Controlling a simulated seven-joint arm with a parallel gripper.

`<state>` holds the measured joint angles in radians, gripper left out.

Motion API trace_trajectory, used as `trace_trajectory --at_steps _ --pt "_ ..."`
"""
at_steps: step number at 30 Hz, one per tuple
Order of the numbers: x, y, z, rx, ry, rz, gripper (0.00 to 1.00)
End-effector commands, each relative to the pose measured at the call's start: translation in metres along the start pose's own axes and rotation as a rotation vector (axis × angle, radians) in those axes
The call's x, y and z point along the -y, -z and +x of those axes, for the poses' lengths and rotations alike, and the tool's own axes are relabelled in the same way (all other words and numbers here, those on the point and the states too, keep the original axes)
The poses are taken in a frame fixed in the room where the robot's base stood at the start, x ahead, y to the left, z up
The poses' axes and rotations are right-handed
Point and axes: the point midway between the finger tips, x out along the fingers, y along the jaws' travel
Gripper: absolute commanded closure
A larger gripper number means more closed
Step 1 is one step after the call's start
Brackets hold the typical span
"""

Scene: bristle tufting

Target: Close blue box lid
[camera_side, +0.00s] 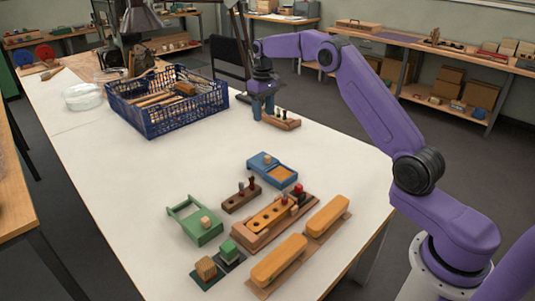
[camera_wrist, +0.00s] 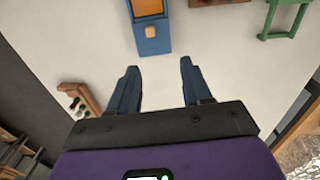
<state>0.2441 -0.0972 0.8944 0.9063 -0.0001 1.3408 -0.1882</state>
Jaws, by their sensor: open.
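The blue box (camera_side: 284,176) is on the white table, with its orange-brown inside exposed at the near right end. Its blue lid (camera_side: 258,163) lies towards the far left end and carries a small wooden knob (camera_side: 266,158). In the wrist view, the lid (camera_wrist: 152,47) and knob (camera_wrist: 151,31) are at top centre, beyond my fingertips, and the box's exposed inside (camera_wrist: 148,7) is cut by the frame edge. My gripper (camera_side: 262,109) is open and empty, pointing down, farther back on the table than the box and apart from it. Its two blue fingers also show in the wrist view (camera_wrist: 158,67).
A wooden peg rack (camera_side: 284,121) stands close beside my gripper. A dark peg block (camera_side: 241,197), a green frame (camera_side: 195,221) and an orange-brown holed block (camera_side: 270,216) sit near the box. A blue crate (camera_side: 170,121) stands at the back left. Table between gripper and box is clear.

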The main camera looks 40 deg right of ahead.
Motion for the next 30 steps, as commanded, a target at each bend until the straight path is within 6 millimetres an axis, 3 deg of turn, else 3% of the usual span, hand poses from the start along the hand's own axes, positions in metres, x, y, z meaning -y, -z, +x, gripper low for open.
trace_trajectory --at_steps 4,11,30 --pt "-0.020 0.003 0.007 0.001 0.000 0.035 0.51" --pt "-0.023 0.003 0.024 0.004 0.001 0.041 0.51" --pt "-0.022 0.002 0.141 0.003 0.001 0.041 0.51"
